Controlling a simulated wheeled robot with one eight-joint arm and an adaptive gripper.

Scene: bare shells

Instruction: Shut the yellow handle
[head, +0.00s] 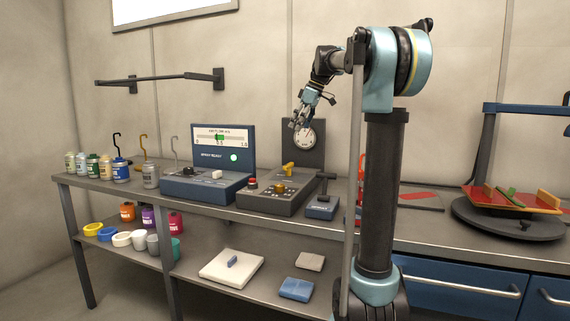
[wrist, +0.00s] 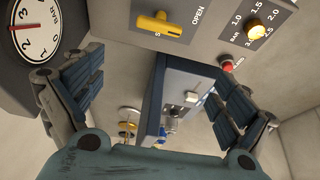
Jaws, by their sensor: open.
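The yellow handle (head: 287,170) is on a dark grey control box (head: 268,205) on the bench. My gripper (head: 303,116) is in the air above the box, in front of the gauge. In the wrist view my gripper (wrist: 158,98) has its fingers wide apart with nothing held between them. The handle is beyond the fingertips, apart from them.
A round gauge (head: 305,137) on a dark upright plate stands behind the box. The box also has a yellow-orange knob (wrist: 255,30) with a BAR scale and a red button (head: 252,183). A blue meter box (head: 205,187) is to its left and a small lever block (head: 322,207) to its right.

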